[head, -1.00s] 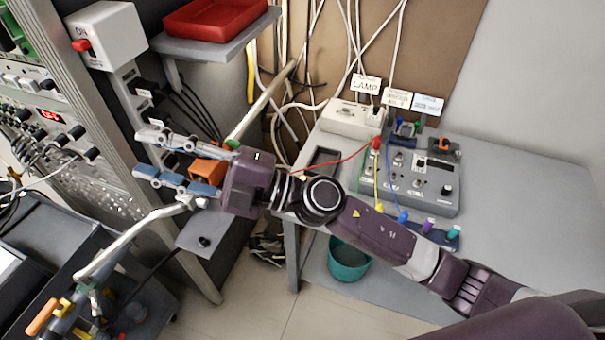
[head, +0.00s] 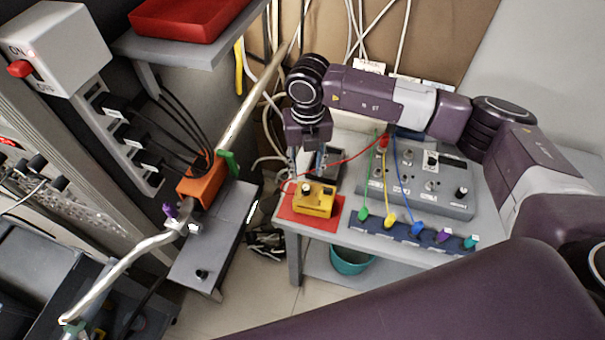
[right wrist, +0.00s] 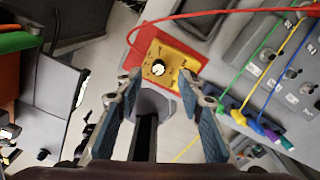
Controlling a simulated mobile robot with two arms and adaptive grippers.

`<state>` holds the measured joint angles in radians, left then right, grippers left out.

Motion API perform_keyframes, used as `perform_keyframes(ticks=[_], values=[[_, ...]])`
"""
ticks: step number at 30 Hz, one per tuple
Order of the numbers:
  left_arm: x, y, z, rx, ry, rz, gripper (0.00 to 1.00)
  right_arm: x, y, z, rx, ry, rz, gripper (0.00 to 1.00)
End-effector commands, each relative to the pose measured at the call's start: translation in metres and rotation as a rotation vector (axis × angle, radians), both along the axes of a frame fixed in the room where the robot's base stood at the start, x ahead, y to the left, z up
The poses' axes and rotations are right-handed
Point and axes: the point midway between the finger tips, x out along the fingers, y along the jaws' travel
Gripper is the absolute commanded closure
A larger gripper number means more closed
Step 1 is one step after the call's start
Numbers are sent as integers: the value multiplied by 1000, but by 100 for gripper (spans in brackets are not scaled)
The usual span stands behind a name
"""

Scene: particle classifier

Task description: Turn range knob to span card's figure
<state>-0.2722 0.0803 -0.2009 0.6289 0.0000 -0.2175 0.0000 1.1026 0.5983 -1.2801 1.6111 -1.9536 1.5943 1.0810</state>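A yellow box (head: 315,204) sits on a red mat (head: 299,222) at the table's front left corner. My right gripper (head: 307,165) points down above the box. In the right wrist view my right gripper (right wrist: 160,80) is open, its two fingers apart either side of the knob. No contact is evident. White label cards (head: 369,66) at the back are partly hidden by my arm; no figure is readable. My left gripper is not in view.
A grey panel (head: 455,208) with knobs and red, green, yellow and blue leads stands right of the box. A blue strip (head: 385,235) of coloured plugs lies in front. An orange block (head: 203,183) and pale pipe stand at left. A teal bin (head: 350,261) is below.

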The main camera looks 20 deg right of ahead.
Motion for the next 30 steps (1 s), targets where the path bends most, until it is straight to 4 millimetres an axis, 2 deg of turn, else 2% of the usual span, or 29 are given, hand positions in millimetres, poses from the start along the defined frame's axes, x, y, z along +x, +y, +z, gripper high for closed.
perform_keyframes(ticks=[6,10,15,19,23,30], values=[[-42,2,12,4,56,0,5,-2,2,-34,4,7,3,65],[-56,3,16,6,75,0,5,-2,2,-52,6,5,2,65],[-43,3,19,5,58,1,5,-2,3,-66,6,3,5,65],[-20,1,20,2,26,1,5,-2,3,-69,8,1,5,65],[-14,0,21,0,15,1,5,-2,3,-69,8,1,5,65],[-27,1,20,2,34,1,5,-2,3,-69,8,2,5,89]])
